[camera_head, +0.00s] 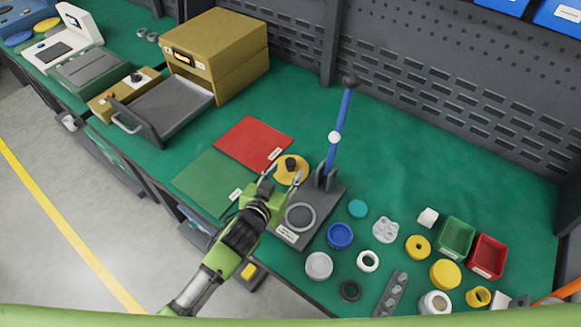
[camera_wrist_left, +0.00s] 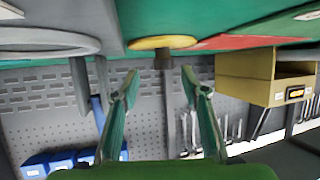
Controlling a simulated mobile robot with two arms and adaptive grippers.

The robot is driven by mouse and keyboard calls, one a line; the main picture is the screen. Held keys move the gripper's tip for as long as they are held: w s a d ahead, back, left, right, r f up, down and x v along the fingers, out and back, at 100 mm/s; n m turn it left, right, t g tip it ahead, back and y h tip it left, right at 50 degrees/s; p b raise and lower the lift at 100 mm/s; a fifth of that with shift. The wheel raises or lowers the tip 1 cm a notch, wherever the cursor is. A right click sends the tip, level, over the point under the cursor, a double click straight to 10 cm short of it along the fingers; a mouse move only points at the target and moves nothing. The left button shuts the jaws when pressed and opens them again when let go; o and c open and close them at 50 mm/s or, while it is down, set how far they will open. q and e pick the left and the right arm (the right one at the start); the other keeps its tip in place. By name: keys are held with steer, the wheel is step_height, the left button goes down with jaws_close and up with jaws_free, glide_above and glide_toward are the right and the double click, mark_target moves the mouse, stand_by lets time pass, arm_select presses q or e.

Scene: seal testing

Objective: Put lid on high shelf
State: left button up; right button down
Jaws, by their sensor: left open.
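The lid, a yellow disc (camera_head: 283,174) with a dark knob (camera_head: 291,163), lies on the green bench beside the lever press. My left gripper (camera_head: 281,177) is open, with its fingertips close to the lid on its near side. In the left wrist view, which is upside down, the yellow disc (camera_wrist_left: 163,43) and its knob (camera_wrist_left: 163,62) appear ahead between the open fingers (camera_wrist_left: 160,75). The knob is not gripped. I cannot tell whether a finger touches the lid. No high shelf can be clearly identified. My right gripper is not seen.
The lever press with its blue handle (camera_head: 339,125) stands close to the right of my left gripper. A red mat (camera_head: 252,142) and green mat (camera_head: 212,180) lie left. A tan box (camera_head: 224,45) stands behind. Several caps, rings and bins crowd the right.

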mark_target(290, 162)
arm_select(q)
steer(key=x, duration=0.3)
steer(key=p+x, duration=0.1)
steer(key=x, duration=0.1)
steer(key=shift+w+a+r, duration=0.15)
steer(key=shift+w+r, duration=0.1)
steer(key=shift+r, duration=0.05)
jaws_close()
steer(key=shift+r, duration=0.1)
